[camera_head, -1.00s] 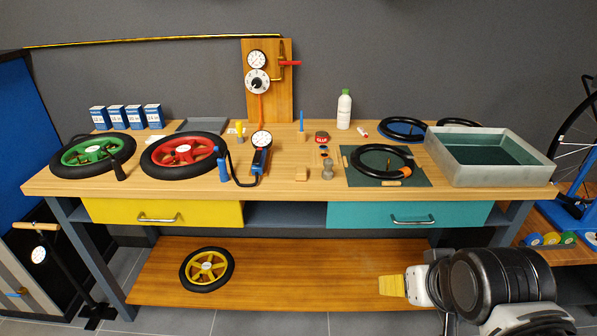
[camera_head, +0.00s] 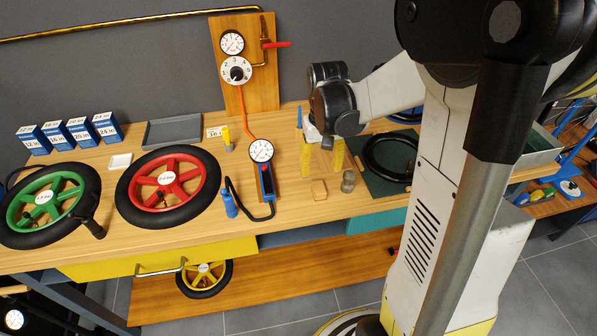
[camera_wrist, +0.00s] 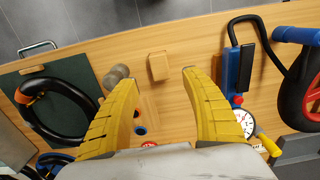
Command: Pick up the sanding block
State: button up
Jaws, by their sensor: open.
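The sanding block appears to be the small tan wooden block (camera_head: 319,189) lying on the workbench near its front edge. In the wrist view the block (camera_wrist: 159,67) shows whole, centred just beyond the fingertips. My gripper (camera_head: 323,168) points down over the bench behind the block, its yellow fingers spread apart. In the wrist view the gripper (camera_wrist: 160,80) is open and empty, with one finger toward each side of the block. Neither finger visibly touches it; the exact height above the bench is hard to tell.
A small grey-brown knob-shaped object (camera_head: 348,180) stands close to the right of the block and beside one finger in the wrist view. A blue gauge tool (camera_head: 265,180) with a hose lies left. A black tyre (camera_head: 390,157) rests on a green mat. Bench around the block's front is clear.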

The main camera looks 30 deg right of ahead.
aim_at(319, 187)
notch_tip(319, 187, down, 3)
jog(key=shift+s+d+b, duration=0.1)
jog(key=shift+s+b, duration=0.05)
jog(key=shift+b, duration=0.25)
jog(key=f, duration=0.2)
jog(key=f+b, duration=0.2)
jog(key=f, duration=0.1)
jog(key=shift+w+f, duration=0.25)
jog(key=shift+f, duration=0.1)
jog(key=shift+r, duration=0.1)
jog(key=shift+c, duration=0.5)
grip_shut()
